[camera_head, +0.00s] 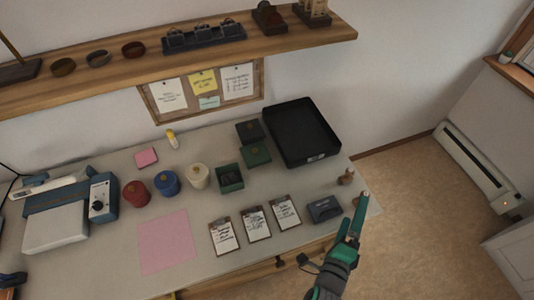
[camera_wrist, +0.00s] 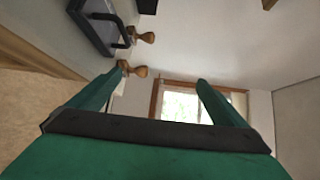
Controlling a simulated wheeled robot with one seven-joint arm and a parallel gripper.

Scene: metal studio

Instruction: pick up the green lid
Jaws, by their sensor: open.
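The green lid (camera_head: 256,155) is a dark green square with a small knob on top. It lies on the table in the head view, just behind and right of an open green box (camera_head: 231,179). A similar black lid (camera_head: 249,132) lies right behind it. My gripper (camera_head: 353,212) is open and empty, near the table's front right corner, well to the right and in front of the green lid. The wrist view shows its two green fingers (camera_wrist: 158,88) spread apart. The green lid does not show in that view.
A black tray (camera_head: 328,153) stands at the back right. Red (camera_head: 137,194), blue (camera_head: 168,183) and white (camera_head: 197,177) round containers stand left of the green box. Clipboards (camera_head: 255,224) and a dark stamp pad (camera_head: 324,209) lie in front. A wooden shelf (camera_head: 180,59) overhangs behind.

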